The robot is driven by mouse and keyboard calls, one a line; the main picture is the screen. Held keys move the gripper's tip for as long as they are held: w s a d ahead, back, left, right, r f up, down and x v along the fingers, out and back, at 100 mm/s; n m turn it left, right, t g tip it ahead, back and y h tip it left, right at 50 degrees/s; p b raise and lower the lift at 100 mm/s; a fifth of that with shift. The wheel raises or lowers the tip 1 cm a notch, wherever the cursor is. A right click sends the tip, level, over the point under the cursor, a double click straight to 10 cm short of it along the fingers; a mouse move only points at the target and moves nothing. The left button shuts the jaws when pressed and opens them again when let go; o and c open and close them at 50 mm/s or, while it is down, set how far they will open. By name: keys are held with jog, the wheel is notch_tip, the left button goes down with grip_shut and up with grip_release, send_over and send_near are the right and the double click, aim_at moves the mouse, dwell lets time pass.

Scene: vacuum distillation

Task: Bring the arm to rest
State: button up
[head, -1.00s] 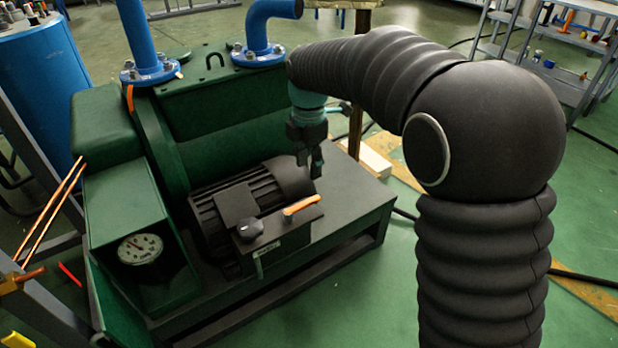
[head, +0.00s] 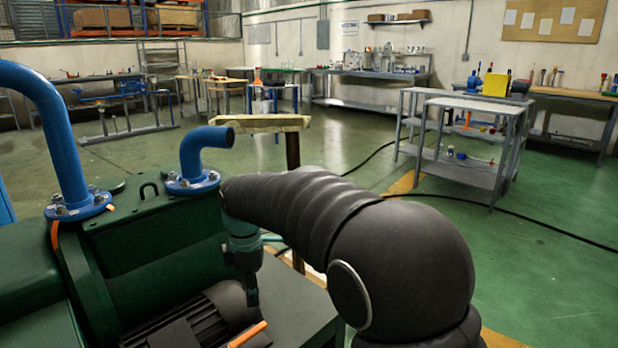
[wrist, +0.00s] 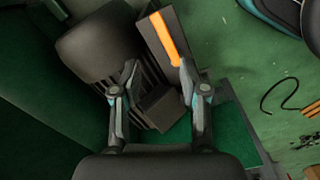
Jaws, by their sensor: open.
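My arm, in black ribbed sleeves, reaches from the lower right of the head view toward the green pump unit (head: 125,225). My gripper (head: 250,290) points down above the pump's motor. In the wrist view my gripper (wrist: 157,85) has its two fingers spread apart with nothing between them. Below it lie the black motor (wrist: 100,42) and a dark switch box with an orange lever (wrist: 165,38). The orange lever also shows at the bottom of the head view (head: 248,334). The gripper appears apart from the box and lever.
Blue pipes (head: 48,120) rise from the pump top close to my arm. A grey cart (head: 470,130) stands at the right. Benches line the back wall. Open green floor (head: 560,240) lies to the right, crossed by a black cable.

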jog(key=s+d+r+m+t, duration=0.2)
jog(key=s+d+m, duration=0.9)
jog(key=d, duration=0.3)
jog(key=s+d+r+m+t, duration=0.2)
jog(key=s+d+m+t, duration=0.1)
jog(key=s+d+m, duration=0.8)
jog(key=s+d, duration=0.2)
jog(key=d, duration=0.2)
jog(key=shift+d+r+m, duration=0.3)
jog(key=shift+s, duration=0.1)
